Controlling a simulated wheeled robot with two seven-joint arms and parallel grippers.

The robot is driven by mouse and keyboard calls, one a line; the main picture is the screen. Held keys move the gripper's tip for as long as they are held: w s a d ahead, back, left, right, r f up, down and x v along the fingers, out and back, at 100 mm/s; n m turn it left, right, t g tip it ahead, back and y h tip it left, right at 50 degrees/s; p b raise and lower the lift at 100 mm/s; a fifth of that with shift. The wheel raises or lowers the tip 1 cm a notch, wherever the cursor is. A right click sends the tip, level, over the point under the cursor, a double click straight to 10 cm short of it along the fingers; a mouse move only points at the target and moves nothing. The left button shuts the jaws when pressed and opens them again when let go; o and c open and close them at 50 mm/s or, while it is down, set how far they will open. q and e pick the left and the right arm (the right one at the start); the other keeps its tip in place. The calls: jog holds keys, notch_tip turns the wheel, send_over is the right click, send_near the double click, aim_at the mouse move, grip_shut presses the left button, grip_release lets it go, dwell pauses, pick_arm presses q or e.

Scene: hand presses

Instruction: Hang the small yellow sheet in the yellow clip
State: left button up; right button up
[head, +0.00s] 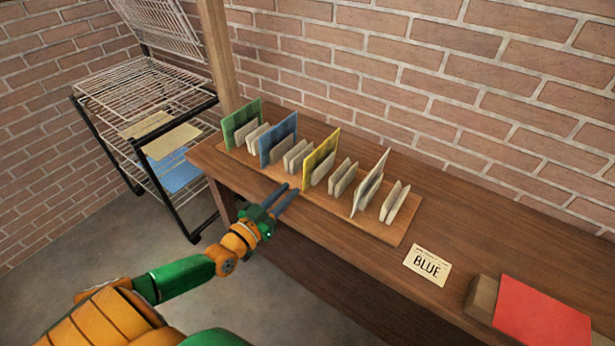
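A yellow sheet (320,154) stands upright among pale clips on a wooden board (404,231) on the bench. I see no clip that is clearly yellow itself. Two pale yellowish sheets lie on the wire rack at the left, a nearer one (171,141) and a farther one (146,124). I cannot tell which sheet is the task's small one. My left gripper (288,192) is in front of the board's near edge, below the yellow sheet. Its two dark fingers are apart with nothing between them. My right gripper is not in view.
Green (242,121), blue (278,138) and whitish (371,183) sheets also stand on the board. A blue sheet (181,172) lies low in the wire rack (140,88). A "BLUE" card (427,265), wooden block (481,296) and red sheet (541,312) are at right.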

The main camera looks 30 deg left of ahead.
pick_arm(q)
jog(key=w, duration=0.2)
jog(key=w+b, duration=0.1)
jog(key=w, duration=0.1)
jog(key=w+b, duration=0.1)
jog(key=w, duration=0.1)
jog(key=shift+w+d+f, duration=0.1)
jog(key=shift+d+f, duration=0.15)
jog(key=shift+f, duration=0.1)
jog(key=shift+w+r+b, duration=0.2)
jog(key=shift+w+b, duration=0.1)
grip_shut()
notch_tip(320, 180, up, 8)
jog(key=p, duration=0.9)
jog(key=s+p, duration=0.3)
jog(key=s, duration=0.4)
jog(key=shift+a+f, duration=0.25)
